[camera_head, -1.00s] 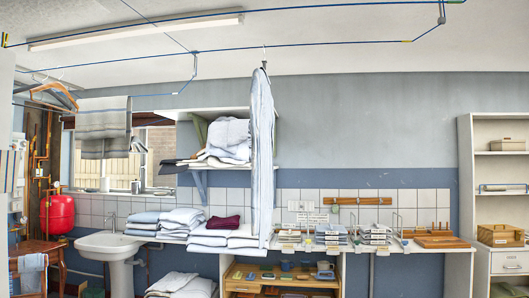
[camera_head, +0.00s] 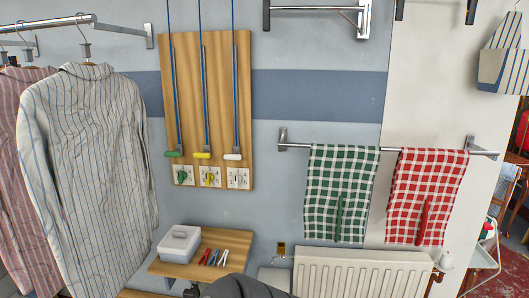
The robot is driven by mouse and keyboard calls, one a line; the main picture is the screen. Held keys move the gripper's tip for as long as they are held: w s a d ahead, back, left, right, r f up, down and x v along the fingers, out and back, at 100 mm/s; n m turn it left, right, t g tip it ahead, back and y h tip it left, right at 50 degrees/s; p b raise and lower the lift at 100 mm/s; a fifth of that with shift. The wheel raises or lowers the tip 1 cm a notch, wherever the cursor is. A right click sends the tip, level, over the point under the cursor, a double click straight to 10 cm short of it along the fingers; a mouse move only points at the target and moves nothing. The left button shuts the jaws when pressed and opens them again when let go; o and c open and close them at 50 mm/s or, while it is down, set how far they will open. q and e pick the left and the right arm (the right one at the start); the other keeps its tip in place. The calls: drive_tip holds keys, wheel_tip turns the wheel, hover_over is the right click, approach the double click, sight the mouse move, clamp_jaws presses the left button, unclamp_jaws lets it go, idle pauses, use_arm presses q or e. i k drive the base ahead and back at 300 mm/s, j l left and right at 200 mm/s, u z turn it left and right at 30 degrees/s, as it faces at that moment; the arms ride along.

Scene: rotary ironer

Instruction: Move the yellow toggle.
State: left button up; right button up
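The yellow toggle (camera_head: 203,155) is a small yellow bar at the lower end of the middle blue cord, in front of a wooden wall board (camera_head: 222,100). A green toggle (camera_head: 174,154) hangs to its left and a white toggle (camera_head: 232,157) to its right, each on its own cord. Below them are three small pale plates; the middle plate (camera_head: 209,177) carries a yellow part. The yellow toggle hangs a little above that plate. No gripper fingers show in the head view. A dark rounded shape cuts into the bottom edge.
A small shelf (camera_head: 238,246) below the board holds a lidded light box (camera_head: 179,244) and several coloured sticks. Striped shirts (camera_head: 85,170) hang at left. Green (camera_head: 341,180) and red checked cloths (camera_head: 428,180) hang on a rail at right, above a radiator (camera_head: 362,278).

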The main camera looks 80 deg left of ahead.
sight(206, 154)
drive_tip(key=k+u, duration=0.15)
drive_tip(key=u, duration=2.85)
